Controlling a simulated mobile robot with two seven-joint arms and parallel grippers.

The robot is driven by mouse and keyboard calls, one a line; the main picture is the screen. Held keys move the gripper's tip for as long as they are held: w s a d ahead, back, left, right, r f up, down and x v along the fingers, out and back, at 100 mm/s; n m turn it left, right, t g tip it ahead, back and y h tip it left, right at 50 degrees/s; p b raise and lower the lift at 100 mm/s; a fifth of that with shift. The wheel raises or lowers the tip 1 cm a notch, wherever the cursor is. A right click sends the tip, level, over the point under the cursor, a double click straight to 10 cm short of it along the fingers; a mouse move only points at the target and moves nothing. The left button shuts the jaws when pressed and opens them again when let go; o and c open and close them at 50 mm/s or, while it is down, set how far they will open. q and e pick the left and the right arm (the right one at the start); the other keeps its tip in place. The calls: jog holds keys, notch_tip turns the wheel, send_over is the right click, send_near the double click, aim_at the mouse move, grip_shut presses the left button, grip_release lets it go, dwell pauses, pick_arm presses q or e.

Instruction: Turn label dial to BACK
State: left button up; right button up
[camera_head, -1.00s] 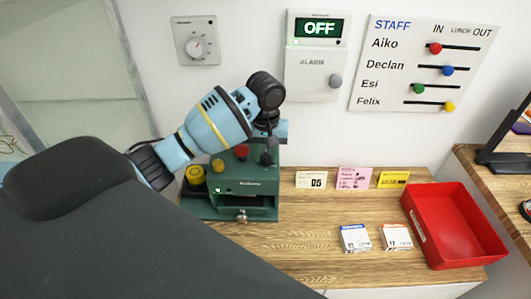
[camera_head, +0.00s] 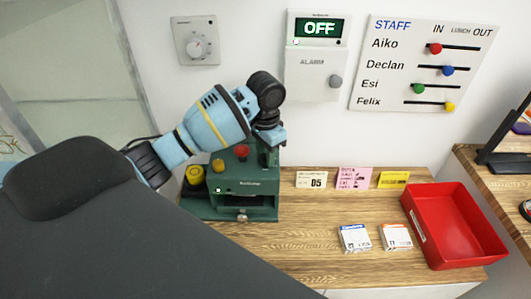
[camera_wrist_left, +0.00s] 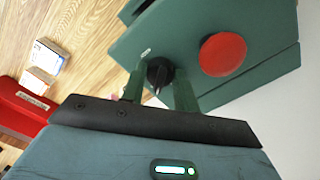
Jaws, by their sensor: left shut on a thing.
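A dark green label machine (camera_head: 250,203) stands on the wooden counter, with a red button (camera_head: 241,151) and a yellow knob on top. In the left wrist view its black dial (camera_wrist_left: 159,71) sits beside the large red button (camera_wrist_left: 222,54). My left gripper (camera_wrist_left: 160,80) is shut on the dial, one finger on each side of it. In the head view my left gripper (camera_head: 268,150) is at the right end of the machine's top and hides the dial. I cannot read any dial label. My right gripper is not in view.
A red tray (camera_head: 418,222) is at the right of the counter. Two small boxes (camera_head: 355,238) and several cards (camera_head: 353,178) lie between. The wall has a thermostat-like dial (camera_head: 196,48), an alarm panel reading OFF (camera_head: 318,62) and a staff board (camera_head: 398,75).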

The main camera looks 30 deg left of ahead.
pick_arm(q)
jog(key=m, duration=0.6)
jog(key=shift+r+m, duration=0.1)
jog(key=shift+m, duration=0.2)
jog(key=m, duration=0.6)
jog(key=shift+w, duration=0.1)
jog(key=m, duration=0.6)
jog(key=shift+m, duration=0.3)
jog(key=m, duration=0.6)
jog(key=o, duration=0.7)
jog(key=shift+r, duration=3.9)
